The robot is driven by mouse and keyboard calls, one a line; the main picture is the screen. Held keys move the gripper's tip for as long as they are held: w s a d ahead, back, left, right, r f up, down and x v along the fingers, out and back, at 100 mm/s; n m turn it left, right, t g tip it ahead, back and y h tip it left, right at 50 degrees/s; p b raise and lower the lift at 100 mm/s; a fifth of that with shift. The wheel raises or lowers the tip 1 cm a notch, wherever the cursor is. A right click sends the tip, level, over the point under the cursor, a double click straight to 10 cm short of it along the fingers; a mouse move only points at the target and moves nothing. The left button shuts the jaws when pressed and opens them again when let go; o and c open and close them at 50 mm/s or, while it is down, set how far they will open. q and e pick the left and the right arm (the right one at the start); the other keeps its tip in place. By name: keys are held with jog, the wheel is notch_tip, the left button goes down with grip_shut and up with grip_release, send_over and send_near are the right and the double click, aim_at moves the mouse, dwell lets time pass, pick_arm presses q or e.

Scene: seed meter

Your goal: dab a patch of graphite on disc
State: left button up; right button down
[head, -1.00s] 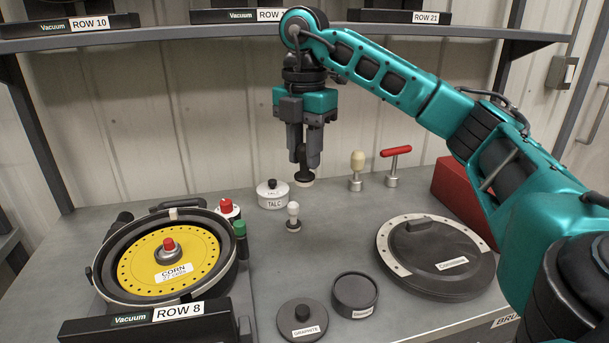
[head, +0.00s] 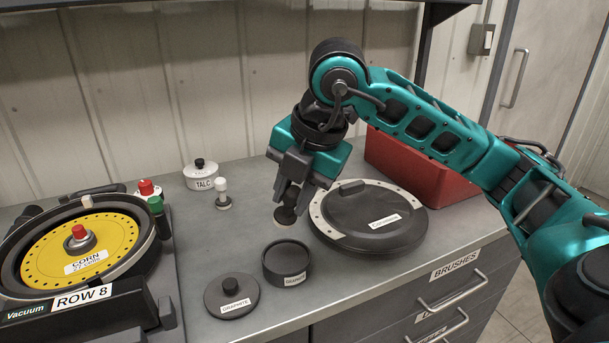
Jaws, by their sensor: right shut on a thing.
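The yellow disc (head: 112,232), labelled CORN, lies in the round dark meter housing at left, with a red-topped hub in its middle. My right gripper (head: 292,196) is shut on a dark-handled dabber (head: 285,214) with a pale pad at the bottom. It holds the dabber tilted, above the bench and behind the open black pot (head: 272,266). The pot's inside looks dark. A black lid (head: 243,306) labelled GRAPHITE lies on the bench to the left of the pot. My left gripper is not in view.
A white TALC pot (head: 201,182) and a white-knobbed dabber (head: 222,203) stand at the back. A round black cover (head: 356,208) with a pale rim lies to the right of the gripper. A red box (head: 440,178) stands behind it. The bench (head: 210,245) is clear between meter and pot.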

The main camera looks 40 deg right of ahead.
aim_at(294, 222)
jog(key=shift+s+f, duration=0.15)
jog(key=shift+f+b, duration=0.75)
jog(key=shift+f, duration=0.05)
notch_tip(294, 222, down, 3)
jog(key=shift+r+b, duration=0.15)
jog(key=shift+b, duration=0.95)
jog(key=shift+f+b, duration=0.5)
jog(key=shift+f, duration=0.15)
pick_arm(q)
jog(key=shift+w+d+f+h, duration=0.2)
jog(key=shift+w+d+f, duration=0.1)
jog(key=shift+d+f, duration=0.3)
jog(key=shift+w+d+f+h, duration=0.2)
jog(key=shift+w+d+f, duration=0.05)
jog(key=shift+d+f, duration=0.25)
pick_arm(e)
jog(key=shift+f, duration=0.15)
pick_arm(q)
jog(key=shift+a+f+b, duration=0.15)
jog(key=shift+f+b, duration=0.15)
pick_arm(e)
jog(key=shift+f, duration=0.15)
pick_arm(q)
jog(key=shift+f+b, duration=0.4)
jog(key=shift+b, duration=0.05)
pick_arm(e)
jog(key=shift+f, duration=0.5)
